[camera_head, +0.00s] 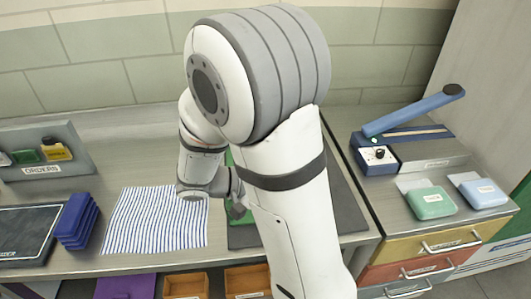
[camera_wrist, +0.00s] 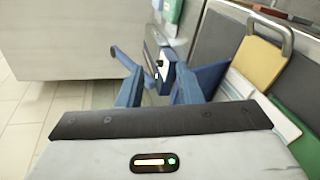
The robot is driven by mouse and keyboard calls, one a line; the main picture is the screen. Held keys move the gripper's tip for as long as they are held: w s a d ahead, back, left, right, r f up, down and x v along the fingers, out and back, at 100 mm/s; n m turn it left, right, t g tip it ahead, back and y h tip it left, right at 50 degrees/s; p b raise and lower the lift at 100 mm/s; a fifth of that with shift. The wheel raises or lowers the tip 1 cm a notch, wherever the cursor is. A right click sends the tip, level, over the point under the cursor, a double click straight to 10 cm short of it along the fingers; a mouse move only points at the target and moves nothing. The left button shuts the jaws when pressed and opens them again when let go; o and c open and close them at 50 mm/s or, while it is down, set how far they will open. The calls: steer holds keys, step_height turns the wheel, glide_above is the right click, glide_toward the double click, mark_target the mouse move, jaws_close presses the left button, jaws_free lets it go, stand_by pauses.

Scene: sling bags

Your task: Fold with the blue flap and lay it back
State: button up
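In the head view my arm covers much of the work area, where a green piece (camera_head: 240,232) shows in part on a dark mat (camera_head: 347,210). My gripper (camera_head: 238,208) is low beside it, partly hidden by the arm. In the wrist view two blue finger-like parts stand apart, seemingly my gripper (camera_wrist: 158,90), open with nothing clearly held between them. To their right are a yellow piece with a grey loop (camera_wrist: 260,62) and a green piece (camera_wrist: 300,92). A stack of folded blue pieces (camera_head: 77,221) lies left of the striped cloth.
A blue-and-white striped cloth (camera_head: 155,220) lies flat on the counter. The sealer with a raised blue lever (camera_head: 410,112) stands right, behind green (camera_head: 430,203) and light-blue (camera_head: 484,193) packets. An orders holder (camera_head: 45,155) and a dark scale (camera_head: 27,235) are at left.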

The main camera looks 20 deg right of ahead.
steer(key=w+a+n+t+h, duration=0.2)
steer(key=w+a+t+h, duration=0.1)
steer(key=w+t+h, duration=0.3)
step_height(320, 180, down, 7)
steer(key=w+y+p, duration=0.1)
steer(key=p, duration=0.1)
steer(key=shift+g, duration=0.3)
steer(key=d, duration=0.2)
steer(key=d+p, duration=0.1)
steer(key=d, duration=0.1)
steer(key=w+d+r+p, duration=0.1)
steer(key=d, duration=0.2)
steer(key=shift+a, duration=0.1)
jaws_close()
